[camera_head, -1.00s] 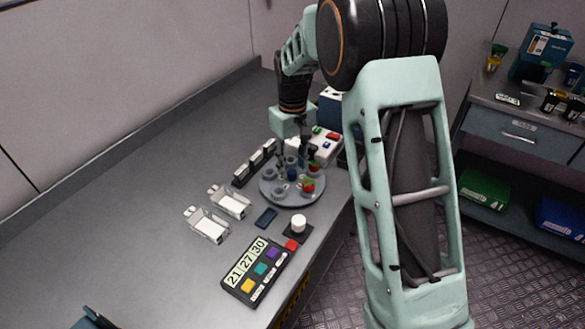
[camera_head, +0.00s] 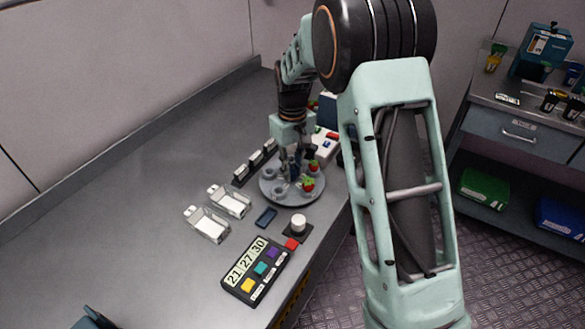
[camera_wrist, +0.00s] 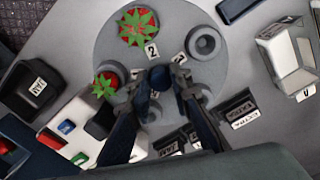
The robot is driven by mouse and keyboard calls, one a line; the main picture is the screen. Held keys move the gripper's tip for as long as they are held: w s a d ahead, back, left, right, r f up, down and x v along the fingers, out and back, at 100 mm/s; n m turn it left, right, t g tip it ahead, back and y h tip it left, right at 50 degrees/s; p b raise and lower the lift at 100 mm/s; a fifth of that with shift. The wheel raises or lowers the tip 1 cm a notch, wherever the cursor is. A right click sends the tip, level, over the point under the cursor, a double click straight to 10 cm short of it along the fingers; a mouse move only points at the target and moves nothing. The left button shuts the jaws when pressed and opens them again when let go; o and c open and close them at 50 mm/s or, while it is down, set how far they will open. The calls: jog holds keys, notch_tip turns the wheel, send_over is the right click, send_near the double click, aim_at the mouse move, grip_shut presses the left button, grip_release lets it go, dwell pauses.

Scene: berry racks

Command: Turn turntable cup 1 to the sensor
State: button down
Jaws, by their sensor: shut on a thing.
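The grey round turntable (camera_head: 292,202) stands on the bench with several cups around it. Two hold red strawberries with green leaves, one at the front right (camera_head: 308,184) and one behind it (camera_head: 314,166). An empty grey cup (camera_wrist: 204,43) shows in the wrist view, beside a "2" label (camera_wrist: 151,51). My gripper (camera_wrist: 160,80) points down over the turntable's middle, its fingers closed around a dark blue knob-like piece (camera_wrist: 159,73). The number 1 label is not readable, so I cannot tell which cup is cup 1. I cannot identify the sensor with certainty.
Two clear trays (camera_head: 207,225) lie left of the turntable. A white knob on a black base (camera_head: 298,223) and a panel with coloured buttons (camera_head: 257,271) stand in front. Small black holders line the back left. The bench's left side is clear.

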aim_at(293, 171)
jog(key=shift+n, duration=0.7)
jog(key=shift+w+n, duration=0.1)
jog(key=shift+n, duration=1.1)
jog(key=shift+r+n, duration=0.1)
jog(key=shift+n, duration=1.6)
jog(key=c, duration=1.7)
grip_release()
jog(key=shift+c, duration=0.2)
notch_tip(293, 171, up, 12)
